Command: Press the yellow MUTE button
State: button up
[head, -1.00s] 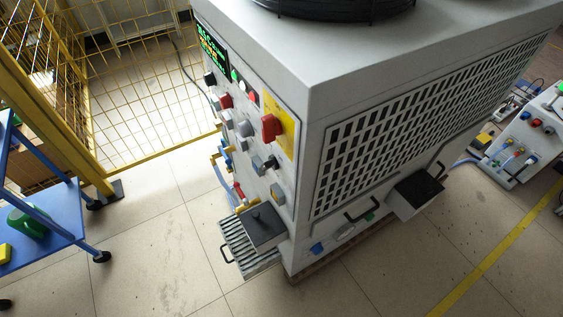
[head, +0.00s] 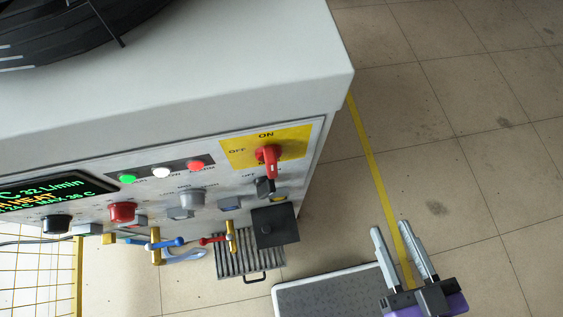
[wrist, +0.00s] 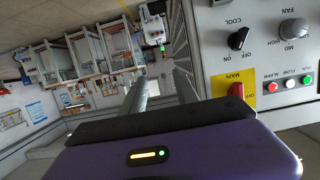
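The control panel (head: 217,158) of the grey heater cabinet faces down in the head view. I cannot read a MUTE label in either view. A small yellow piece (head: 109,238) shows at the panel's lower edge, and I cannot tell whether it is the button. My gripper (head: 391,228) is at the lower right of the head view, to the right of the cabinet and apart from the panel. Its two fingers are spread, with nothing between them. In the wrist view the gripper (wrist: 160,74) points past the left side of the panel (wrist: 262,75).
A red main switch (head: 268,158) sits on a yellow plate. Green (head: 127,179), white (head: 161,172) and red (head: 195,165) lamps are beside it. A black box (head: 275,225) and valve handles (head: 155,243) jut out below. Floor on the right is clear.

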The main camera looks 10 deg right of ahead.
jog(key=shift+a, duration=0.45)
grip_shut()
dwell(1.5)
